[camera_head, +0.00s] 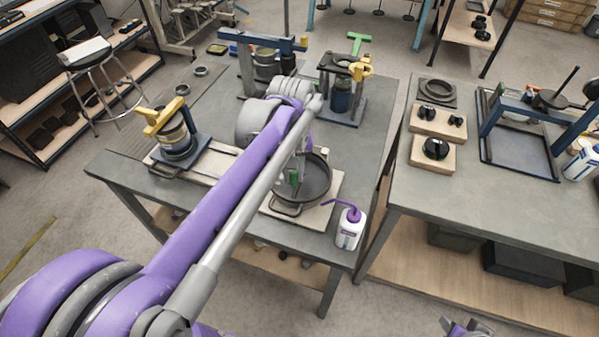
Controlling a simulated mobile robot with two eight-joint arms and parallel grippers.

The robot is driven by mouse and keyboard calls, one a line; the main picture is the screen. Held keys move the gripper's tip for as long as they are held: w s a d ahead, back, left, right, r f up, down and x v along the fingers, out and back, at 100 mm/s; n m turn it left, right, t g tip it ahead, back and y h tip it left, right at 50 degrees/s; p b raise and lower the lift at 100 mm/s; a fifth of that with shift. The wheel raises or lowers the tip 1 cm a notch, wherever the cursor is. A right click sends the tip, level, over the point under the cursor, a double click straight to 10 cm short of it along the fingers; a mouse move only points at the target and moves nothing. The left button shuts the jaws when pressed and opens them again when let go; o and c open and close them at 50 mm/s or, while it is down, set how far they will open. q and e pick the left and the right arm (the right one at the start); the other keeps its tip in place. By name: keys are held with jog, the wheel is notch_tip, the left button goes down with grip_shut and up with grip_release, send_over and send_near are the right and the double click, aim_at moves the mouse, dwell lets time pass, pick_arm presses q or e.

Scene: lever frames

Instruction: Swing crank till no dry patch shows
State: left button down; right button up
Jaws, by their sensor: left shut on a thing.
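A dark round pan (318,190) with side handles sits on a pale board on the near part of the left workbench. My left arm reaches over the bench from the lower left. Its gripper (297,170) points down over the pan's left part and is shut, partly hidden by my own arm. The pan's inside looks dark, and I cannot make out any dry patch. My right gripper (465,328) shows only partly at the bottom edge, away from the bench.
A white bottle with a purple spout (348,229) stands right of the pan, near the bench edge. A yellow-handled fixture (174,130) stands left, another (345,90) behind. A second bench (455,195) stands right across a narrow gap.

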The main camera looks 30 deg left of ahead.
pick_arm(q)
jog(key=a+m, duration=0.1)
jog(key=m, duration=0.2)
jog(key=shift+s+a+m, duration=0.1)
jog(key=shift+a+m, duration=0.25)
jog(key=shift+m, duration=0.05)
jog(key=m, duration=0.1)
jog(key=a+m, duration=0.1)
jog(key=m, duration=0.1)
jog(key=shift+a+m, duration=0.3)
jog(key=m, duration=0.1)
jog(key=w+a+m, duration=0.1)
jog(key=m, duration=0.2)
jog(key=shift+w+a, duration=0.2)
jog(key=shift+a, duration=0.15)
jog(key=shift+w+a+m, duration=0.25)
jog(key=shift+w+m, duration=0.05)
jog(key=shift+m, duration=0.7)
jog(key=shift+w+a+m, duration=0.25)
jog(key=shift+w+m, duration=0.05)
jog(key=shift+m, duration=0.7)
jog(key=c, duration=0.7)
grip_release()
notch_tip(320, 180, up, 11)
jog(key=shift+f, duration=0.1)
